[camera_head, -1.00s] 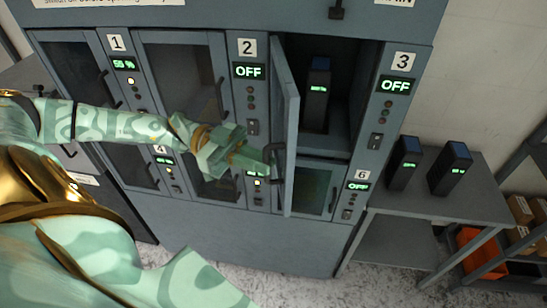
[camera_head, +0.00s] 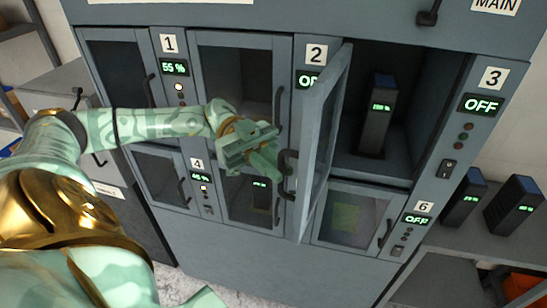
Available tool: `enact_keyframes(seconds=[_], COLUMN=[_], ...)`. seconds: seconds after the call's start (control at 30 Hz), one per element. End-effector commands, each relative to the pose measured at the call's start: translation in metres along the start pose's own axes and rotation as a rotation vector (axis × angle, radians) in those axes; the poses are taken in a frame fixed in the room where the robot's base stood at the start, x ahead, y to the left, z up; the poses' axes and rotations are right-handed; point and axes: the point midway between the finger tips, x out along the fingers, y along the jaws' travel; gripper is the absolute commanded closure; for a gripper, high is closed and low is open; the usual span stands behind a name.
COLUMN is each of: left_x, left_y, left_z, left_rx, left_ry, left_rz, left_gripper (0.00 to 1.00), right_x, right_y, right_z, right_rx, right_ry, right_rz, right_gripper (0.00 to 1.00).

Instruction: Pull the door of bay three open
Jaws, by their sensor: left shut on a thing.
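The door of bay three (camera_head: 326,140) stands open in the head view, swung out toward me and to the left, seen at a steep angle. Its dark handle (camera_head: 289,183) is on the left side of the door. My left gripper (camera_head: 277,168) is shut on this handle, its fingers partly hidden against it. Bay three (camera_head: 415,90) is exposed, with a dark battery pack (camera_head: 377,115) standing inside showing a green display. The bay's number plate (camera_head: 493,78) and OFF display (camera_head: 481,104) are to its right. My right gripper is not in view.
The closed bay six door (camera_head: 352,216) lies below bay three. The bay two door (camera_head: 238,75) is closed, behind my left arm. Two more battery packs (camera_head: 463,199) (camera_head: 513,205) stand on a side table at the right.

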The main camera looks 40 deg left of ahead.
Motion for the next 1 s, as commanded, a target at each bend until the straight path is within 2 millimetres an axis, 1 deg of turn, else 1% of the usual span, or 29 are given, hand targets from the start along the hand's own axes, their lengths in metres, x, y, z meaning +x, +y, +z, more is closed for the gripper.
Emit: enact_keyframes(seconds=[0.27, 0.3, 0.33, 0.37, 0.63, 0.73, 0.87, 1.0], left_x=[-0.001, -0.001, -0.001, -0.001, -0.001, -0.001, -0.001, 0.017], left_y=[-0.001, -0.001, -0.001, -0.001, -0.001, -0.001, -0.002, 0.016], left_z=[-0.002, -0.002, -0.002, -0.002, -0.002, -0.008, -0.031, -0.063], left_rx=[0.004, 0.004, 0.004, 0.004, 0.003, 0.004, 0.007, 0.003], left_ry=[0.000, 0.000, 0.000, 0.000, 0.000, 0.000, -0.003, -0.004], left_rz=[-0.004, -0.004, -0.004, -0.004, -0.003, -0.002, -0.004, 0.001], left_gripper=[1.00, 0.78, 0.70, 0.68, 0.68, 0.68, 0.68, 0.68], right_x=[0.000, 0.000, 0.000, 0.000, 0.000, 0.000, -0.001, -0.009], right_y=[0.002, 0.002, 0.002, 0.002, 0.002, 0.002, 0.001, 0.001], right_z=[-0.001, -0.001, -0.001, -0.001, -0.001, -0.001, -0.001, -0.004], right_rx=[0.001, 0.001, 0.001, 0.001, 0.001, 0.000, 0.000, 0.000], right_ry=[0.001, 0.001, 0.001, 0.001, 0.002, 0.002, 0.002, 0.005], right_rz=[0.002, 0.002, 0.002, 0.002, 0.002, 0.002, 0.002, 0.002], right_gripper=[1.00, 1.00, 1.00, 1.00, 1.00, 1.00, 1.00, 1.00])
